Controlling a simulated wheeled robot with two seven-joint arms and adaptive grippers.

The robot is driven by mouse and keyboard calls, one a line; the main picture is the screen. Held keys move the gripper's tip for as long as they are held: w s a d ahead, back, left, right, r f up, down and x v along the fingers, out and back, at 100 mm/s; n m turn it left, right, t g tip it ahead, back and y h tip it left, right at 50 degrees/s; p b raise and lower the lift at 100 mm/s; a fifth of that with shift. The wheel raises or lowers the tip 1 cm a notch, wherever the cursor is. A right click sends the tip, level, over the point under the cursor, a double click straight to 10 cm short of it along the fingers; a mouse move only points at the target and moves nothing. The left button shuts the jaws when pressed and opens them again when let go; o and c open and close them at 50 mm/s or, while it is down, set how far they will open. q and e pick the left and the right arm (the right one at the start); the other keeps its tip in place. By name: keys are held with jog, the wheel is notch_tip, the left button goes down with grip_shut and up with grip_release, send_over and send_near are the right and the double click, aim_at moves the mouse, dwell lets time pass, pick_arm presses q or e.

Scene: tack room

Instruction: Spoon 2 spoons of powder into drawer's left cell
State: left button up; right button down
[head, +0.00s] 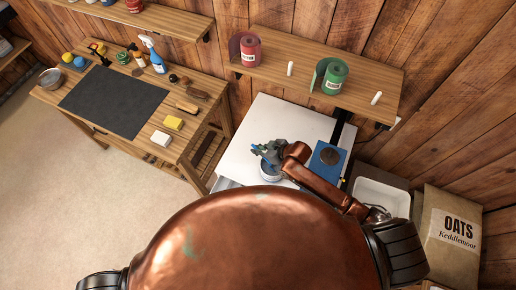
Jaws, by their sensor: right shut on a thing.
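My right gripper (268,152) is above a white-topped cabinet (240,145), reached by my copper arm from the right. It is shut on a thin thing that I take for the spoon; the spoon itself is too small and covered to make out. A round tub (270,172) with a pale side stands just below the gripper; its contents are hidden. A pale edge (226,183) at the cabinet's front left may be the drawer; its cells are hidden behind my copper body. My left gripper is not in view.
A blue device (327,158) with a dark round disc stands right of the gripper. A shelf (375,85) above holds red (247,50) and green (334,77) containers. A workbench (190,95) with brushes, sponges and a dark mat (114,98) is left. An oats sack (450,230) stands right.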

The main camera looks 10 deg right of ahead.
jog(key=shift+w+a+r+g+h+p, duration=0.35)
jog(key=shift+g+h+p, duration=0.15)
jog(key=shift+p, duration=1.15)
jog(key=shift+w+a+r, duration=0.1)
jog(key=shift+w+a, duration=0.1)
jog(key=shift+w+a+r+g+h, duration=0.15)
jog(key=shift+r+g+h, duration=0.1)
jog(key=shift+g+h, duration=0.3)
jog(key=shift+w+a+r+g+h, duration=0.25)
jog(key=shift+r+g+h, duration=0.15)
jog(key=shift+r+h, duration=0.1)
jog(key=shift+w+a+r+g+h, duration=0.2)
jog(key=shift+r+g+h, duration=0.15)
jog(key=shift+r, duration=0.15)
